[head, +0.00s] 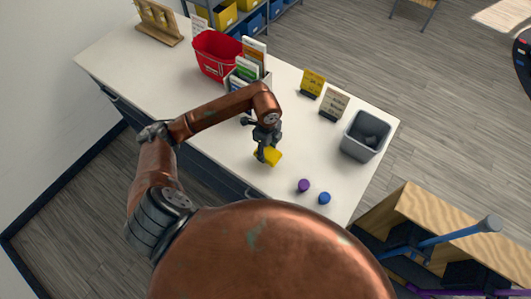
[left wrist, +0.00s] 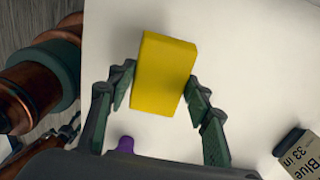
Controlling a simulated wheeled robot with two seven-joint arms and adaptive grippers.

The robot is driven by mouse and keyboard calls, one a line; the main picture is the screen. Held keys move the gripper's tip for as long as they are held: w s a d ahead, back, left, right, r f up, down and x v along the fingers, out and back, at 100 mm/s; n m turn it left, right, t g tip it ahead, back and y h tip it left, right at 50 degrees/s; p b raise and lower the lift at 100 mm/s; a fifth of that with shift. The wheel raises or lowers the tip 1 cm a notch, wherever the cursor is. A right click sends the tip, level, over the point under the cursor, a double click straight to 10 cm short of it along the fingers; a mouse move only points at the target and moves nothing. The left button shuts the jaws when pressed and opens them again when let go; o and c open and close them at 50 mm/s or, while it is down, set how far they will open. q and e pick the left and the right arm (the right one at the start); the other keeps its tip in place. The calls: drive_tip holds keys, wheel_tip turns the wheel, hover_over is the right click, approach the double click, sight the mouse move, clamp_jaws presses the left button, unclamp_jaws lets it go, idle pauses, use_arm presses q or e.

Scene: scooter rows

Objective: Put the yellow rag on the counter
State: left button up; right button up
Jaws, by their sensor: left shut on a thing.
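The yellow rag (head: 270,156) is a small yellow block-like piece over the white counter (head: 218,140). My left gripper (head: 264,156) points down at it and is shut on it. In the left wrist view the yellow rag (left wrist: 165,72) sits between the two fingers of the left gripper (left wrist: 160,88), tilted slightly. The pale counter (left wrist: 245,60) fills the background there. The rag is at or just above the counter top; I cannot tell if it touches. My right gripper is not in view.
A grey bin (head: 365,136), small signs (head: 312,82), a red basket (head: 215,55) and a card holder stand farther back.

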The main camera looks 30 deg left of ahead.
sight(266, 151)
use_arm(q)
drive_tip(key=shift+a+f, duration=0.2)
drive_tip(key=f+p, duration=0.1)
drive_tip(key=f, duration=0.2)
drive_tip(key=shift+a, duration=0.2)
drive_tip(key=shift+w+f, duration=0.1)
drive_tip(key=shift+f, duration=0.2)
drive_tip(key=o, duration=1)
wheel_tip(266, 151, up, 11)
drive_tip(key=shift+f+b, duration=0.2)
drive_tip(key=shift+b, duration=0.6)
drive_tip(key=shift+r, duration=0.75)
